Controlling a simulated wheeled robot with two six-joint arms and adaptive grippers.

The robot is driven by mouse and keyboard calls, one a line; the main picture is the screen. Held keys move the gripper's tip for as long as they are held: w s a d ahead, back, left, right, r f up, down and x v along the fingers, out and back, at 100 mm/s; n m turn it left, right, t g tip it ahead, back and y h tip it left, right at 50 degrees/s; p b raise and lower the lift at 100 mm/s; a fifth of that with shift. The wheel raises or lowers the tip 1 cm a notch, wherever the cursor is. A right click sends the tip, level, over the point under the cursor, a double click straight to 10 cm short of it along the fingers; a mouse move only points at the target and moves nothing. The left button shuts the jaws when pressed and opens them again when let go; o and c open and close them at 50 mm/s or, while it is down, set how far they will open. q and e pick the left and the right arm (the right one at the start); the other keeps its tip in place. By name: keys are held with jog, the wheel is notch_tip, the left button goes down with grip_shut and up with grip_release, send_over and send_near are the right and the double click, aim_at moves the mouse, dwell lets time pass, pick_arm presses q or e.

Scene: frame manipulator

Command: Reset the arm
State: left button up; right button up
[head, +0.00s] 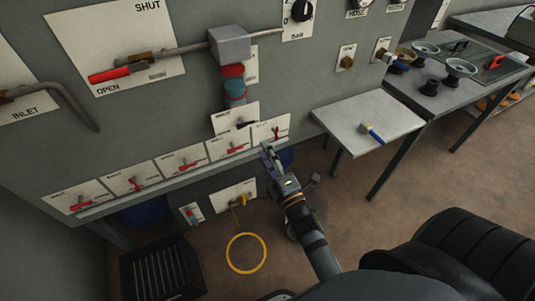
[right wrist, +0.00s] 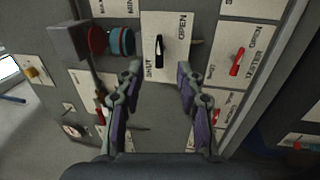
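My right gripper (head: 270,156) is in front of the grey panel wall (head: 190,95), at the right end of the row of red-handled levers. In the right wrist view its two fingers (right wrist: 159,75) are spread apart with nothing held between them. A black lever (right wrist: 159,50) on a white SHUT/OPEN plate shows beyond and between the fingertips. It looks apart from them. In the head view my right arm reaches in from the lower right. My left gripper is not in view.
A small side table (head: 368,122) with a blue-handled brush (head: 373,134) stands to the right. A longer bench (head: 450,85) is behind it. A yellow ring (head: 246,254) hangs low below the panel. A black crate (head: 160,270) is at lower left. A black seat (head: 460,260) is at lower right.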

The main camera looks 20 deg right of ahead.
jog(key=shift+s, duration=0.2)
dwell(0.3)
jog(key=s+d+f+m+g+p, duration=0.1)
jog(key=s+f+m+g, duration=0.2)
jog(key=f, duration=0.9)
jog(key=s+f+m+g+p, duration=0.2)
jog(key=s+f+m+g, duration=0.15)
jog(key=f, duration=0.75)
jog(key=s+d+f+m+g+p, duration=0.1)
jog(key=s+f+m+g, duration=0.25)
jog(key=f, duration=0.85)
jog(key=s+d+f+m+g+p, duration=0.1)
jog(key=s+d+f+m+g, duration=0.1)
jog(key=s, duration=0.6)
jog(key=s+d+f+m+g+h+p, duration=0.1)
jog(key=s+d+f+m+g, duration=0.1)
jog(key=s+f, duration=0.5)
jog(key=s+d+f+m+g, duration=0.2)
jog(key=s+f+m+g, duration=0.2)
jog(key=s, duration=0.7)
jog(key=shift+s+d+f+g+h+p, duration=0.3)
jog(key=shift+d+f+g+p, duration=0.1)
jog(key=shift+f+g, duration=0.15)
